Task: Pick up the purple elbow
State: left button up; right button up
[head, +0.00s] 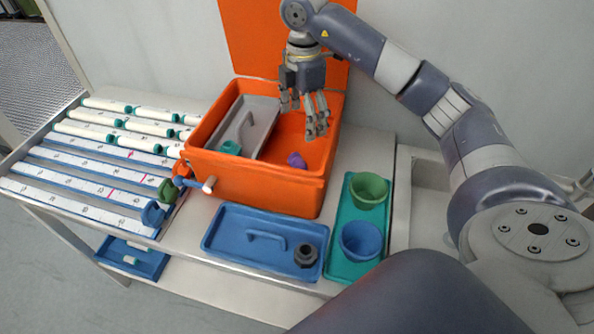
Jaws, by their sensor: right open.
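The purple elbow (296,160) lies inside the orange box (256,186), on its floor toward the right side. My right gripper (307,122) hangs over the box with its fingers pointing down. It is open and empty, above and slightly right of the elbow, and apart from it as far as I can tell. My left gripper is not in view.
A grey tray (262,115) with a handle sits in the box's left part, with a teal piece (230,147) by it. A blue lid (240,240) bears a dark fitting (305,255). Green (369,190) and blue (361,241) cups stand right. White tubes (95,130) lie left.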

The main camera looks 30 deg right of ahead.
aim_at(301, 160)
jog(key=f+b, duration=0.1)
jog(key=f, duration=0.1)
jog(key=f+b, duration=0.2)
jog(key=f, duration=0.1)
jog(key=shift+w+d, duration=0.1)
jog(key=shift+w, duration=0.1)
notch_tip(301, 160, down, 5)
jog(key=shift+f, duration=0.1)
notch_tip(301, 160, down, 4)
jog(key=shift+w+f+p, duration=0.1)
jog(key=shift+p, duration=0.9)
jog(key=shift+f, duration=0.45)
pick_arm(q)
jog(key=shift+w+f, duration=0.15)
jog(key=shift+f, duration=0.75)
pick_arm(e)
jog(key=c, duration=1.1)
